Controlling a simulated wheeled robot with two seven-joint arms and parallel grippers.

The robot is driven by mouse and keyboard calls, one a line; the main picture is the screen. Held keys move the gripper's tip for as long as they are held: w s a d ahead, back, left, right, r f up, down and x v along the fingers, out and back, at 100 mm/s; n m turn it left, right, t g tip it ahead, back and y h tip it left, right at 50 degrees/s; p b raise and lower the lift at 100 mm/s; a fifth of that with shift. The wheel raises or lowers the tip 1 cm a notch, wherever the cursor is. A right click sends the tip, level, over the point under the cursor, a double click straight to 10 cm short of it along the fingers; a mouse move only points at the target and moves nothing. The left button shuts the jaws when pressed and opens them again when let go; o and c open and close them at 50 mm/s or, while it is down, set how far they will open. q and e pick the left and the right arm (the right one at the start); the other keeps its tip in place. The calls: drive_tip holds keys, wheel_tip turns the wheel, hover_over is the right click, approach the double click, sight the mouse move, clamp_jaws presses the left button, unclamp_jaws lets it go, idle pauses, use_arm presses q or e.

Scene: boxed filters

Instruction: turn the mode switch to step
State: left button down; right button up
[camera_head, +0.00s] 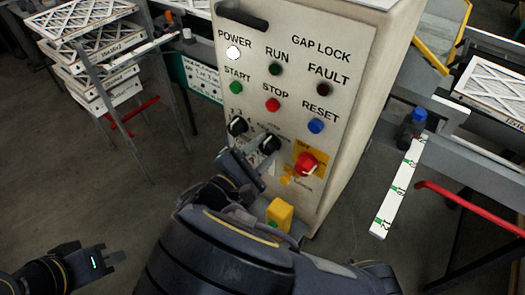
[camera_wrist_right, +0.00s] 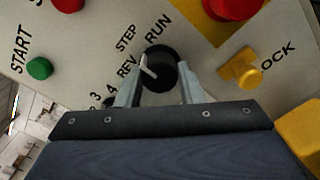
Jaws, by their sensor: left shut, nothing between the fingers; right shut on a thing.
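The mode switch is a round black knob (camera_wrist_right: 160,68) with a white pointer line, on the panel in the right wrist view. Labels STEP, REV and RUN stand around it. The pointer slants to the upper left, roughly toward STEP; its exact alignment is hard to tell. My right gripper (camera_wrist_right: 159,84) has one finger on each side of the knob and is shut on it. In the head view the knob (camera_head: 270,144) is partly covered by my right gripper (camera_head: 254,155). My left gripper (camera_head: 100,258) is shut and empty at the lower left, away from the panel.
A second black selector (camera_head: 237,125) is to the left of the mode switch. A red rotary switch (camera_head: 306,164) on a yellow plate is close on the right, with a yellow lock (camera_wrist_right: 240,69) near it. START (camera_head: 236,87), STOP (camera_head: 273,104) and RESET (camera_head: 316,126) buttons sit above.

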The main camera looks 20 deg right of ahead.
idle(0.4)
drive_tip(key=o, duration=1)
drive_tip(key=shift+s+a, duration=0.25)
drive_tip(key=shift+a, duration=0.1)
drive_tip(key=p+v, duration=0.1)
drive_tip(key=v, duration=0.6)
drive_tip(key=shift+p, duration=0.3)
